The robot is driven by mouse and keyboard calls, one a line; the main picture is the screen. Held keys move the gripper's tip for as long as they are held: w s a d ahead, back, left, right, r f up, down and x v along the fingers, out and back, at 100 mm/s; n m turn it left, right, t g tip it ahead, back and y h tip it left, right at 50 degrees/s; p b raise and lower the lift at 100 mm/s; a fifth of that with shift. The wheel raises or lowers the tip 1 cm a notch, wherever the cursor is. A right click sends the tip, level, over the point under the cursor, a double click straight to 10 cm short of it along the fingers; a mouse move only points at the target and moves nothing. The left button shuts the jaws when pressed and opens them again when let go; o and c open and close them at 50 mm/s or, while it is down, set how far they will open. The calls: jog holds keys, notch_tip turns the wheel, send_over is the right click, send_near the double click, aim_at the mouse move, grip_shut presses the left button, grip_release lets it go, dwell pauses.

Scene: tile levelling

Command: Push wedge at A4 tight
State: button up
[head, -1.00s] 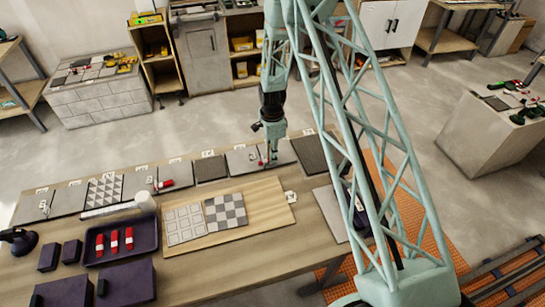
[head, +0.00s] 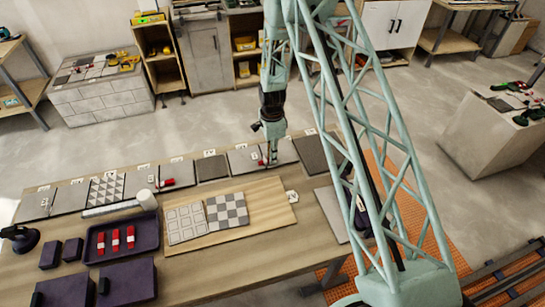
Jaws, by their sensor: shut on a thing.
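My gripper (head: 272,161) points down at the back row of tiles, right of centre. It is shut on a small red piece (head: 264,162), apparently a wedge, at the joint between two grey tiles; the fingers hide most of it. How far it sits in the joint is too small to tell. Another red wedge (head: 168,183) lies at a joint further left in the row. Three red wedges (head: 115,240) lie in the dark tray (head: 148,249). Small white tags stand along the row, but I cannot read which is A4.
A wooden board (head: 270,208) with a checkered tile (head: 226,211) and a light patterned tile (head: 186,224) lies in front of the row. A white cylinder (head: 147,200) stands behind the tray. Dark boxes (head: 127,281) stand front left.

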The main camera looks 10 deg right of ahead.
jog(key=shift+a, duration=0.3)
dwell(0.9)
jog(key=o, duration=0.9)
jog(key=shift+o, duration=0.2)
jog(key=shift+r, duration=0.1)
notch_tip(320, 180, up, 12)
dwell(0.4)
dwell(0.6)
